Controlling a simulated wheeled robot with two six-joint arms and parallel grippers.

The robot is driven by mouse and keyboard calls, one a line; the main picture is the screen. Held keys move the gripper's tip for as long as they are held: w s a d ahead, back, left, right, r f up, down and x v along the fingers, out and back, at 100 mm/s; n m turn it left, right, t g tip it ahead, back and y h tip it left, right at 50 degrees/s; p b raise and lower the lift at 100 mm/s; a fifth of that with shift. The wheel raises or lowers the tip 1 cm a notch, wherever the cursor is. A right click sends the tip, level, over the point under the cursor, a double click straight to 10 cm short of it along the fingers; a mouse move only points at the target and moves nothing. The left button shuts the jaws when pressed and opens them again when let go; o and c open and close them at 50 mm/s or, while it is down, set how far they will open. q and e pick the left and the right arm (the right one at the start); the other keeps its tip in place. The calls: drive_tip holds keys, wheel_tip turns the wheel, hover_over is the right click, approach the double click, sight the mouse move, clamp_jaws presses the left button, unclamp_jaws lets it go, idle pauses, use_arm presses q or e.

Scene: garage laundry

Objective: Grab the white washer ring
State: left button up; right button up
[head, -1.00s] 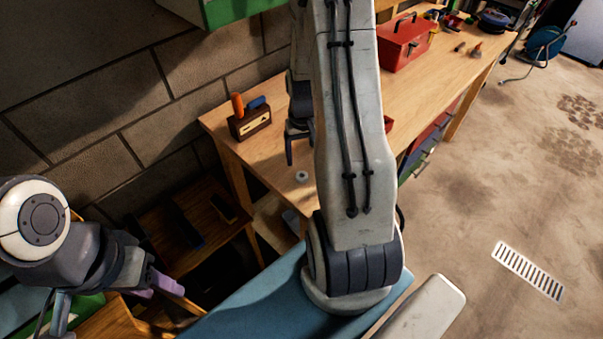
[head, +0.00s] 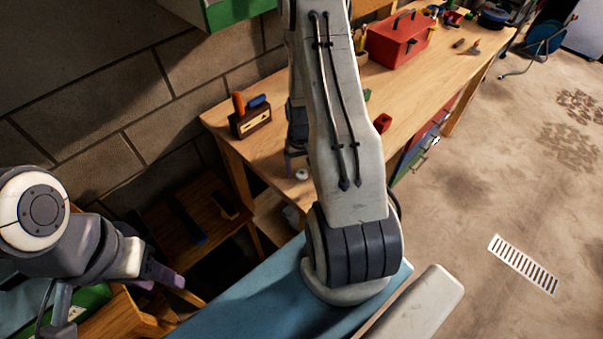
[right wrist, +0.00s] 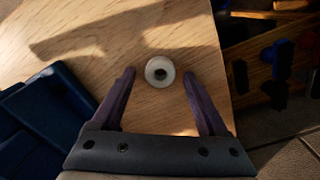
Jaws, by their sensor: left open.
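The white washer ring (head: 302,174) lies flat on the wooden workbench (head: 270,172) near its front left corner. In the right wrist view the ring (right wrist: 160,72) shows a dark centre hole and lies ahead of and between the two fingers. My right gripper (right wrist: 158,82) is open and empty above the bench, its fingers spread to either side of the ring without touching it. In the head view my right gripper (head: 293,165) is partly hidden by my arm, beside the ring. My left gripper (head: 168,278) is open at the lower left, away from the bench.
A tool block (head: 250,121) with orange and blue handles stands at the bench's left end. A red toolbox (head: 400,40) stands farther back. A small red object (head: 383,123) sits near the bench edge. A floor drain (head: 524,264) lies at the right.

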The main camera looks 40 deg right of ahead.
clamp_jaws()
drive_tip(key=shift+r, duration=0.15)
